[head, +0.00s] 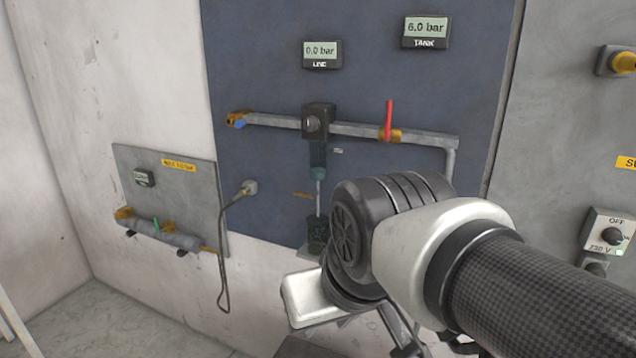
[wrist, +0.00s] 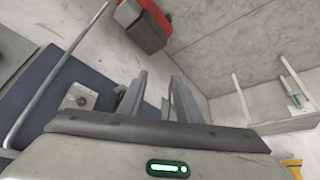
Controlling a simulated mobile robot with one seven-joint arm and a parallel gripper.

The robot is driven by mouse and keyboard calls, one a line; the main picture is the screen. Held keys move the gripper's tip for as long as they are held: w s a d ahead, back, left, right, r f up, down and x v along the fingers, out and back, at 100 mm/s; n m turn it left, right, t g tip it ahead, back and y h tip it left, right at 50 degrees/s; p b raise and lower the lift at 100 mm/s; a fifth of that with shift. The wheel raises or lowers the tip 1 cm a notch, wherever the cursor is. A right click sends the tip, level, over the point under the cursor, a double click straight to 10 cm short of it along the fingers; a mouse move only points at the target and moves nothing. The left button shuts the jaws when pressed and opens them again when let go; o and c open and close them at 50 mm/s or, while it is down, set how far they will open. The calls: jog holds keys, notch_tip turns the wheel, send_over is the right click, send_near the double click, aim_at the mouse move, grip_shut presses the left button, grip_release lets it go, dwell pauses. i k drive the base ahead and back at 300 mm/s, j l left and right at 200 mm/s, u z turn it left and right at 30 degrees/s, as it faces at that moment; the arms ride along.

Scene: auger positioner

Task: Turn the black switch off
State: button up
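The black switch (head: 612,236) is a round knob on a light plate at the right edge of the head view. "OFF" is printed above it and "230 V" below, beside a small lit green lamp (head: 619,252). The knob's exact pointing is too small to tell. My gripper (wrist: 158,92) shows in the wrist view with its two fingers apart and nothing held between them. In the head view my arm hides most of the gripper, which is low in the middle, well left of the switch and apart from it.
A blue panel (head: 270,80) carries a pipe with a red lever (head: 388,115) and two displays, LINE 0.0 bar (head: 322,55) and TANK 6.0 bar (head: 426,32). A grey board (head: 185,200) with a cable is at left. A yellow knob (head: 624,62) is above the switch.

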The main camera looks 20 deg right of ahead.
aim_at(613, 237)
jog(key=z, duration=2.25)
jog(key=k, duration=0.15)
jog(key=i, duration=0.15)
